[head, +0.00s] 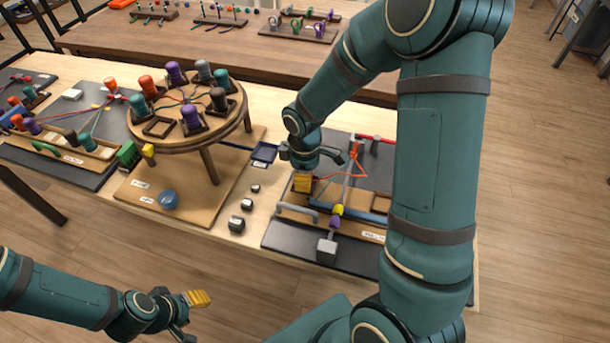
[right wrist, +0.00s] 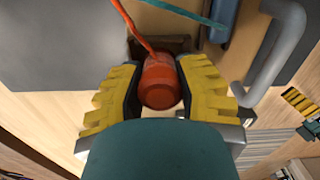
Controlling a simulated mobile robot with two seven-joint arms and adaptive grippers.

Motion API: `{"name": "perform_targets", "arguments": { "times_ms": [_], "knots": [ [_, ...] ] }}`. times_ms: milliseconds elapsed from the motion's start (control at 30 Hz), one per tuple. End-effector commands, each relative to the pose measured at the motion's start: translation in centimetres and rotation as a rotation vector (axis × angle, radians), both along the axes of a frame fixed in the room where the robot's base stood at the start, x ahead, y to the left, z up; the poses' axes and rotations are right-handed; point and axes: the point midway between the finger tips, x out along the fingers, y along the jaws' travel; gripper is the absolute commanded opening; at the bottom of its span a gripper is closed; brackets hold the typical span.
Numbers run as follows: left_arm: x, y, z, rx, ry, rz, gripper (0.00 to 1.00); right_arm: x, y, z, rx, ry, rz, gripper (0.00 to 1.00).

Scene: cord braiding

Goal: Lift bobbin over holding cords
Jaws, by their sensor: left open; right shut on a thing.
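My right gripper (head: 303,181) is over the board on the right side of the table. In the right wrist view its yellow fingers (right wrist: 160,90) are shut on an orange bobbin (right wrist: 160,80). An orange cord (right wrist: 135,25) runs up from the bobbin; it also shows in the head view (head: 330,176), leading right to the cords on the board. The bobbin itself is mostly hidden by the gripper in the head view. A teal cord (right wrist: 185,11) crosses beyond the bobbin. My left gripper (head: 190,312) is open and empty, low at the left, in front of the table.
A round braiding stand (head: 172,126) with several coloured bobbins stands left of the right gripper. A grey handle (right wrist: 280,55) and a blue bar (right wrist: 222,20) lie close to the bobbin.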

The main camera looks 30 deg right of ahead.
Motion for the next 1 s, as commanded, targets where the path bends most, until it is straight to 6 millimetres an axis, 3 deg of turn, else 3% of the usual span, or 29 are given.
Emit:
{"name": "perform_targets", "arguments": {
  "times_ms": [67,100,167,567,667,1000],
  "knots": [
    [0.0,0.0,0.0,0.000,0.000,0.000,0.47,0.0,0.0,0.0,0.000,0.000,0.000,0.00],
    [0.0,0.0,0.0,0.000,0.000,0.000,0.47,0.0,0.0,0.0,0.000,0.000,0.000,0.42],
    [0.0,0.0,0.0,0.000,0.000,0.000,0.47,0.0,0.0,0.0,0.000,0.000,0.000,0.63],
    [0.0,0.0,0.0,0.000,0.000,0.000,0.47,0.1,0.0,0.5,0.000,-0.003,-0.001,0.63],
    [0.0,0.0,0.0,0.000,0.000,0.000,0.47,0.1,0.0,1.6,-0.001,-0.004,-0.001,0.63],
    [0.0,0.0,0.0,0.000,0.000,0.000,0.47,0.2,0.1,8.4,0.000,-0.006,0.000,0.63]
  ]
}}
